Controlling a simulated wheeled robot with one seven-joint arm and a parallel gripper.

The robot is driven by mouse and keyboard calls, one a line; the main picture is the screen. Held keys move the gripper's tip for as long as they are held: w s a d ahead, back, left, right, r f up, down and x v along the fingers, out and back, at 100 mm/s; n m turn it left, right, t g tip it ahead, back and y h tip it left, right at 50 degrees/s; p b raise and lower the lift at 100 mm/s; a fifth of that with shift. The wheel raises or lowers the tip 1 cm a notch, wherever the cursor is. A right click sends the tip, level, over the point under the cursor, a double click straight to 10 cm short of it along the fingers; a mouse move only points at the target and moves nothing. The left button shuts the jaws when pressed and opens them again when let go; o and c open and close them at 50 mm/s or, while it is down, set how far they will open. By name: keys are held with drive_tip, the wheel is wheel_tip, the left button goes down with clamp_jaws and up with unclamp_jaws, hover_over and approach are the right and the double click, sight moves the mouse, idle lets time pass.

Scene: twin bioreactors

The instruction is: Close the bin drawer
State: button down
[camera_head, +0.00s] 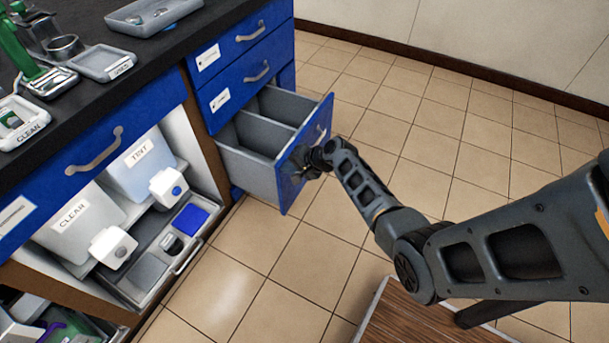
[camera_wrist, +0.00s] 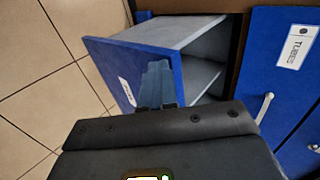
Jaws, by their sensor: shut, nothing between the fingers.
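The bin drawer (camera_head: 247,177) is a grey-walled drawer with a blue front, pulled well out of the cabinet at the bottom of its stack. Its inside is split by a divider and looks empty. My gripper (camera_head: 309,168) is shut and empty at the outer face of the blue front. In the wrist view, the fingers (camera_wrist: 155,83) overlap the drawer front (camera_wrist: 122,72), close to one edge. I cannot tell whether they touch it.
Two closed blue drawers (camera_head: 238,85) sit above the open one. To the left is an open bay with two labelled containers (camera_head: 80,222) and a grey tray (camera_head: 155,262). Trays and tools stand on the black countertop (camera_head: 150,52). The tiled floor (camera_head: 400,120) at right is clear.

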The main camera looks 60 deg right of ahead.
drive_tip(key=w+a+b, duration=0.2)
drive_tip(key=w+b, duration=1.2)
drive_tip(key=w, duration=1.1)
drive_tip(key=shift+w+r+b, duration=0.2)
drive_tip(key=shift+w+b, duration=0.1)
drive_tip(key=shift+w, duration=0.1)
drive_tip(key=shift+w+a+r, duration=0.1)
